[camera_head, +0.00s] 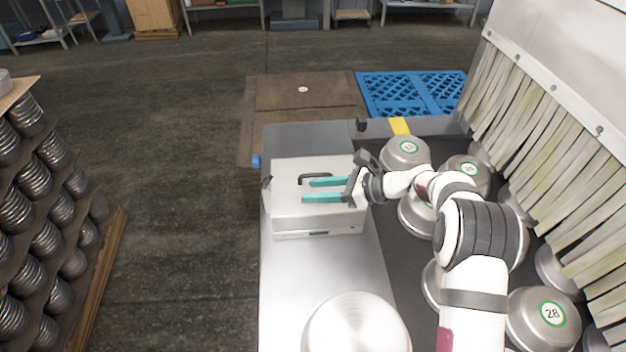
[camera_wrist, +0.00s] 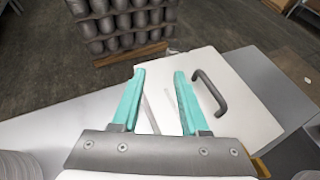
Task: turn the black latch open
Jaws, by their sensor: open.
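A white box (camera_head: 300,222) with a flat lid stands on the grey metal counter. A black bar handle (camera_head: 315,177) is on its lid; it also shows in the wrist view (camera_wrist: 208,92), right of the fingers. A small dark piece (camera_head: 267,182) at the box's left edge may be the black latch; its shape and setting are too small to tell. My gripper (camera_head: 305,190) is open over the lid, its teal fingers pointing left toward that edge. In the wrist view my gripper (camera_wrist: 159,75) has nothing between its fingers but the lid behind. I cannot make out the latch there.
A round metal pan (camera_head: 356,325) sits on the counter (camera_head: 280,290) in front of the box. Several numbered pans, one marked 28 (camera_head: 543,320), lie on the dark belt at right below a strip curtain (camera_head: 540,130). A rack of pans (camera_head: 45,225) stands at left.

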